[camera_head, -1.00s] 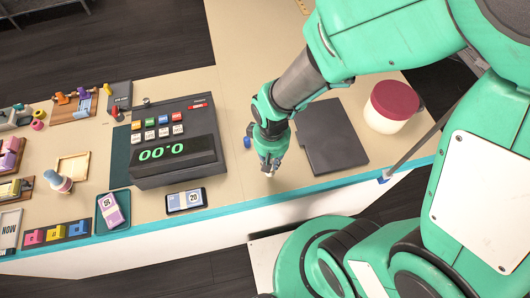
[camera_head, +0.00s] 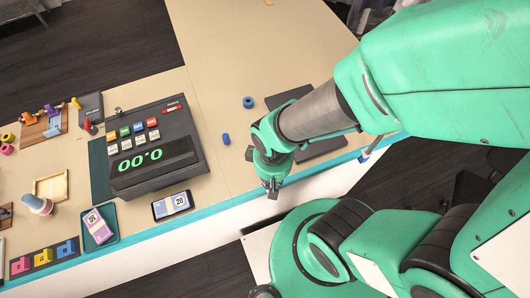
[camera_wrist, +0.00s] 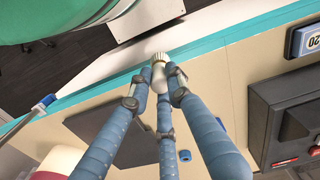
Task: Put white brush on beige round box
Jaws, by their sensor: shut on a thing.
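My gripper (camera_head: 272,190) is over the front edge of the table in the head view. In the wrist view its blue fingers (camera_wrist: 165,75) are closed around the white brush (camera_wrist: 162,59), whose pale ribbed end sticks out past the fingertips. The brush is too small to make out in the head view.
A dark flat pad (camera_head: 322,146) lies partly under my arm. A cash register (camera_head: 150,150), a phone-like device (camera_head: 172,204) and a small tray (camera_head: 97,228) stand to the left. Blue cylinders (camera_head: 226,139) lie near my gripper. The table's far middle is clear.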

